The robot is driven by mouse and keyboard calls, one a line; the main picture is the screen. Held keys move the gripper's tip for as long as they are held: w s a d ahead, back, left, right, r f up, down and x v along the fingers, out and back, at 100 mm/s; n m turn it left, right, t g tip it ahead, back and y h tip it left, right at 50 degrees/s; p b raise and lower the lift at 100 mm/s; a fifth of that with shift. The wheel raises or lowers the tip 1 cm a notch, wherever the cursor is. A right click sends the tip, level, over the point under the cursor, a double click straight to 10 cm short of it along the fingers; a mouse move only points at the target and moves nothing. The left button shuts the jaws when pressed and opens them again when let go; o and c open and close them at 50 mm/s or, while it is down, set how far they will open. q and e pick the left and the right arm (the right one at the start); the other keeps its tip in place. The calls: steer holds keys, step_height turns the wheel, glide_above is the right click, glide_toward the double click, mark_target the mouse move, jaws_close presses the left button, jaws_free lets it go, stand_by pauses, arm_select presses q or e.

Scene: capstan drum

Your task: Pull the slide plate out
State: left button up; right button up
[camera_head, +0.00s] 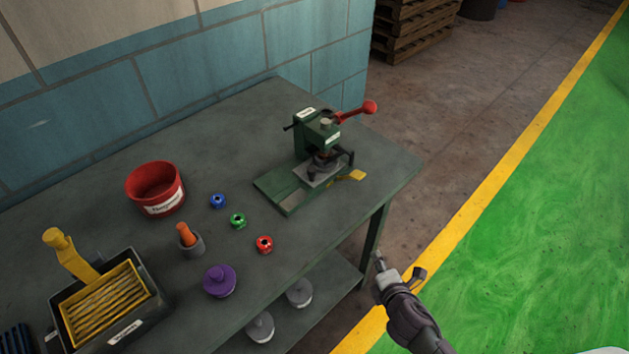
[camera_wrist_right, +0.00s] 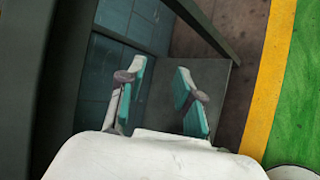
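The green press (camera_head: 318,140) with a red-knobbed lever stands on the grey table near its far right corner. A grey slide plate (camera_head: 322,174) lies in its base under a dark clamp, with a yellow tab (camera_head: 351,176) sticking out on the right. My right gripper (camera_head: 393,269) is beyond the table's right edge, well apart from the plate. In the right wrist view its two teal-padded fingers (camera_wrist_right: 162,97) are spread with nothing between them. My left gripper is not in view.
A red bucket (camera_head: 156,189), blue (camera_head: 218,201), green (camera_head: 238,221) and red (camera_head: 264,244) small rings, a purple knobbed piece (camera_head: 219,281), a mortar-like cup (camera_head: 190,240) and a black tray (camera_head: 67,329) stand left. The table leg (camera_head: 374,232) is near my gripper. Floor on the right is clear.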

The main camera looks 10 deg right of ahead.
steer(key=w+a+r+n+t, duration=0.1)
steer(key=r, duration=0.3)
steer(key=a+r+n+t, duration=0.1)
steer(key=r+n, duration=0.1)
steer(key=r, duration=0.2)
steer(key=w+a+r+n+t+b, duration=0.1)
steer(key=r+n, duration=0.1)
steer(key=r, duration=0.3)
steer(key=shift+w+t+y, duration=0.3)
steer(key=shift+y, duration=0.1)
steer(key=n+t+y, duration=0.1)
steer(key=n+y, duration=0.5)
steer(key=n, duration=0.7)
glide_toward(314, 174)
steer(key=v, duration=0.4)
steer(key=shift+w+d+f, duration=0.1)
steer(key=shift+d+f, duration=0.05)
steer(key=shift+d, duration=0.05)
steer(key=shift+w+a+n, duration=0.15)
steer(key=shift+a+n, duration=0.05)
steer(key=shift+n, duration=0.2)
steer(key=x, duration=1.3)
steer(key=shift+w+a+p, duration=0.15)
steer(key=shift+p, duration=0.25)
steer(key=shift+c, duration=0.2)
jaws_close()
